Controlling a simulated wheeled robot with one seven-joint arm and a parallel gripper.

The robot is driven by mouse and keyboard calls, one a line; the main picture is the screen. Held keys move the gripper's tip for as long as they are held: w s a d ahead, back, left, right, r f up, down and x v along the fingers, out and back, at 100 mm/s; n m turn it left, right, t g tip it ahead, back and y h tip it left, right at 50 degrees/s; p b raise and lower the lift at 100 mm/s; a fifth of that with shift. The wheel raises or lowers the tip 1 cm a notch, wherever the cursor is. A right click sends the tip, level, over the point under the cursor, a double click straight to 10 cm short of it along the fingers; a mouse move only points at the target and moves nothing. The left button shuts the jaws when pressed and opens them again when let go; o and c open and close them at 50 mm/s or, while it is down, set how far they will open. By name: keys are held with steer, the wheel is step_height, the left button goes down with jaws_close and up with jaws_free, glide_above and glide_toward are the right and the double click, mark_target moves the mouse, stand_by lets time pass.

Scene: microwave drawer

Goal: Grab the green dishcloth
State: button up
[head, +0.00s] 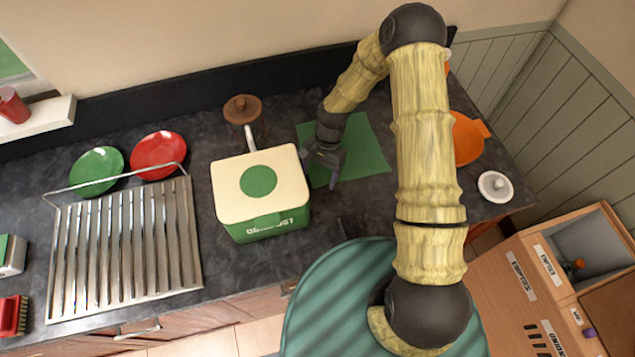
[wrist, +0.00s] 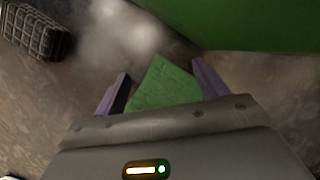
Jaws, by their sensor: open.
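The green dishcloth (head: 366,158) lies flat on the dark counter, right of the compost box. My gripper (head: 322,166) is over its left part, close to the box's right side. In the wrist view, my gripper's (wrist: 161,70) two purple fingers stand apart. A corner of the green dishcloth (wrist: 163,88) shows between them. Nothing is visibly held. My gripper and forearm hide part of the cloth in the head view. I cannot tell how far the fingers are above the cloth.
The white-lidded green compost box (head: 258,185) stands just left of my gripper; its green side (wrist: 245,22) fills the wrist view's upper right. A dark wire-like object (wrist: 36,30) lies on the counter. A metal dish rack (head: 125,245) is farther left. An orange dish (head: 465,138) is at right.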

steer(key=shift+f, duration=0.1)
steer(key=shift+s+f, duration=0.1)
steer(key=shift+f, duration=0.1)
jaws_close()
stand_by(0.6)
steer(key=shift+r, duration=0.15)
step_height(320, 180, up, 12)
steer(key=p, duration=0.7)
steer(key=shift+p, duration=0.4)
step_height(320, 180, up, 9)
steer(key=p, duration=0.6)
